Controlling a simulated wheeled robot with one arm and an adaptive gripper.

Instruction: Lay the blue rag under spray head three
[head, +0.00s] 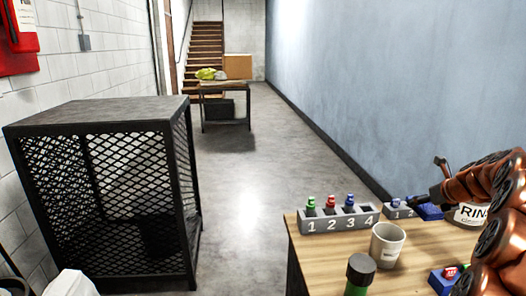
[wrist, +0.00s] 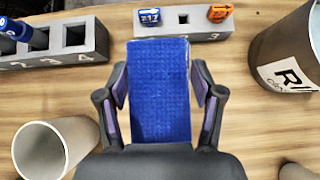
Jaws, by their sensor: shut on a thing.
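My gripper (wrist: 160,84) is shut on the blue rag (wrist: 160,110), a flat textured rectangle between the two fingers in the wrist view. In the head view the rag (head: 429,211) shows beside my gripper (head: 440,194), over the table's far right part. Just beyond the rag's far edge is a small grey numbered block (wrist: 183,33). An orange spray head (wrist: 219,13) sits at its right end, by the number 3. A blue piece (wrist: 149,17) sits to the left, and an empty square hole lies between them. Whether the rag touches the table cannot be told.
A grey rack (head: 338,224) numbered 1 to 4 holds green, red and blue pieces; slot 4 is empty. A black mesh cage (head: 100,190) is at left.

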